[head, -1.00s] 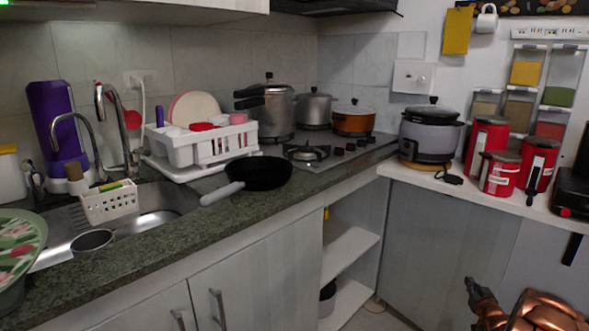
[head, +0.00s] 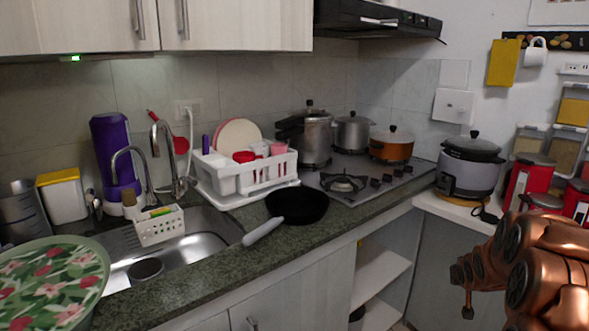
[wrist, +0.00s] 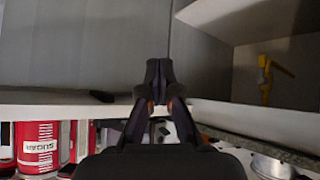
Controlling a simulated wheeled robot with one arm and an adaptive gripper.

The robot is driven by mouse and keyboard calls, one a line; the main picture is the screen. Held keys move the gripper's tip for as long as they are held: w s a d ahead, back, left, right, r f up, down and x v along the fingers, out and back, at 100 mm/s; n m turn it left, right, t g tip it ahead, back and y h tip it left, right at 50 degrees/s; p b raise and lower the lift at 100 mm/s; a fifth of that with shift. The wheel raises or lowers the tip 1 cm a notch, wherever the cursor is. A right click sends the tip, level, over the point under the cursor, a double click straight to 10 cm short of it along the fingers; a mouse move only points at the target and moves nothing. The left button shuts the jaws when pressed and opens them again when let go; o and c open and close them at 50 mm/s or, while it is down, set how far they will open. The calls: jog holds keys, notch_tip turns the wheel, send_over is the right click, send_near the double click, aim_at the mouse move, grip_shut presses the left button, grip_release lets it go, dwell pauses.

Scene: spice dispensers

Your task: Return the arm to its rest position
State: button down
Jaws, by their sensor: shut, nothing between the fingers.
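My copper-coloured arm (head: 545,255) is at the right edge of the head view, folded close to the camera. Its bulky links fill the lower right corner. In the wrist view my gripper (wrist: 159,72) has its two dark fingertips together, with nothing between them. It is in front of the grey cabinet front (wrist: 90,45) and the white counter edge (wrist: 60,110), touching nothing that I can make out. In the head view the fingers are not clearly visible. The spice dispensers (head: 573,112) hang on the wall at the far right, partly cut off by the frame.
Red canisters (head: 527,180) stand on the white counter near a rice cooker (head: 468,165), partly behind my arm. A sugar canister (wrist: 38,142) shows in the wrist view. A black pan (head: 297,205) sits on the dark counter. Open shelves (head: 378,272) are below.

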jog(key=s+a+r+g+y+p, duration=0.1)
jog(key=s+a+r+g+p, duration=0.25)
jog(key=s+a+r, duration=0.55)
jog(key=s+a+r+n+g+y+p, duration=0.1)
jog(key=s+a+r+g+p, duration=0.1)
jog(key=s+a, duration=0.6)
jog(key=s+a+r+n+g+y+p, duration=0.1)
jog(key=s+a+r+p, duration=0.4)
jog(key=s, duration=1)
jog(key=s+a+r+n+g+y+p, duration=0.1)
jog(key=s+a+r+g+p, duration=0.2)
jog(key=s+a+r, duration=0.3)
jog(key=s+a+g, duration=0.1)
jog(key=s+a, duration=0.4)
jog(key=s, duration=0.1)
jog(key=shift+s+a+p, duration=0.15)
jog(key=shift+s+p, duration=0.15)
